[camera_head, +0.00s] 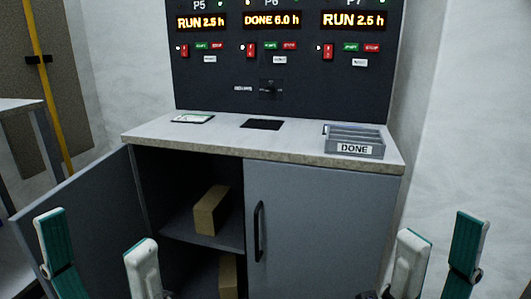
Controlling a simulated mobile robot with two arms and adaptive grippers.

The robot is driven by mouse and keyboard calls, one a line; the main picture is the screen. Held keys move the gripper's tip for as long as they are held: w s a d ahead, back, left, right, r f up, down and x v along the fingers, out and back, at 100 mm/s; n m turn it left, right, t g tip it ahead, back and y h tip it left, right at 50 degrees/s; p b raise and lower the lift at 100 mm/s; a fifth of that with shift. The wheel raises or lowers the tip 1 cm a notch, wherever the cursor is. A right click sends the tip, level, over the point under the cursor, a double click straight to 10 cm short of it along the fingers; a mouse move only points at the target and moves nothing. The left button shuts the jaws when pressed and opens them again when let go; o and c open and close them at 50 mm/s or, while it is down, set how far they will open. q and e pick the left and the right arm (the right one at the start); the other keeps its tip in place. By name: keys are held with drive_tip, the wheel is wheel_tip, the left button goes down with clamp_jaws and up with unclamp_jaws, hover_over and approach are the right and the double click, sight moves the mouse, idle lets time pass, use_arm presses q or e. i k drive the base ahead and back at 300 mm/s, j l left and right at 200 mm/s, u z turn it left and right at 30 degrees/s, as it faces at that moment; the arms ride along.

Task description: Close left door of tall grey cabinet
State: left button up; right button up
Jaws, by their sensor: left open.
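The grey cabinet (136,192) stands ahead under a pale countertop. Its left door (85,205) is swung wide open toward the left and toward me, showing its dark inner face. The right door (330,215) is shut and has a black vertical handle (259,231). My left gripper (97,250) is open and empty, low at the left, and overlaps the open door in the picture; I cannot tell whether it touches. My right gripper (440,245) is open and empty at the lower right, in front of the cabinet's right side. The left door's handle is not visible.
Brown boxes sit on the upper shelf (211,211) and below it (228,277). A grey tray marked DONE (354,141) and a small card (192,119) lie on the countertop (225,137). A dark control panel (215,80) rises behind. A table (20,105) stands close at the left.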

sight(101, 201)
drive_tip(key=j+z, duration=0.5)
drive_tip(key=j, duration=0.8)
drive_tip(key=k+l+u, duration=0.1)
drive_tip(key=u, duration=0.35)
drive_tip(key=k+u, duration=0.1)
drive_tip(key=u, duration=0.35)
